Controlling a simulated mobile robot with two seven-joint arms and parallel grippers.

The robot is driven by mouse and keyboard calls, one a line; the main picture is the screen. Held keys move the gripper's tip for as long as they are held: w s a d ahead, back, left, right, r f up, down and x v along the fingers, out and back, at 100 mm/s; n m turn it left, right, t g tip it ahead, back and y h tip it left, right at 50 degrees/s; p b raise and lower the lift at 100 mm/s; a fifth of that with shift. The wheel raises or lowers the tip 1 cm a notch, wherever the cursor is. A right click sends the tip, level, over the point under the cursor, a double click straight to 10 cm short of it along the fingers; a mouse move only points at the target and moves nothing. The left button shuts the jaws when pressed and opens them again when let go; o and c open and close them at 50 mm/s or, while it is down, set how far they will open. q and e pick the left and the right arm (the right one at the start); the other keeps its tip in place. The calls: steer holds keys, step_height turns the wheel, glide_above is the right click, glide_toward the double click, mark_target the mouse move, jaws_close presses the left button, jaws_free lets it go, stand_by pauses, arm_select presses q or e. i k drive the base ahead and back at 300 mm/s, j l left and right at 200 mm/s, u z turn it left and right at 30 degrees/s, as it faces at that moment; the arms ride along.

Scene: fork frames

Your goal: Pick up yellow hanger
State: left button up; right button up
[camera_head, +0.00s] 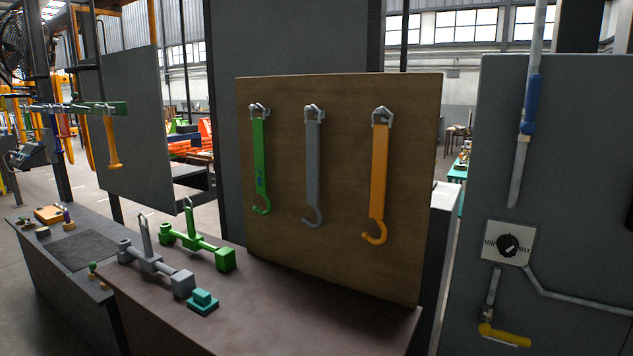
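A yellow-orange hanger (378,180) with a hooked lower end hangs on the right of a brown wooden board (345,200). Its top is at a white metal hook (382,115) on the board. A grey hanger (312,170) hangs in the middle and a green hanger (260,165) on the left of the same board. Another yellow-orange hanger-like piece (111,145) hangs at the far left below a green bar (105,108). Neither of my grippers is in view.
The board stands on a dark bench (320,310). A green fixture (197,242), a grey fixture (150,263) and a teal block (202,301) lie on the bench's left part. A grey cabinet (570,180) with a dial (508,244) and blue and yellow handles stands at right.

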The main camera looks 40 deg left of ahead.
mark_target(381, 132)
steer(key=i+u, duration=0.1)
steer(key=u, duration=0.35)
steer(key=i+l+u, duration=0.1)
steer(key=u, duration=0.3)
steer(key=l+u, duration=0.2)
steer(key=u, duration=0.25)
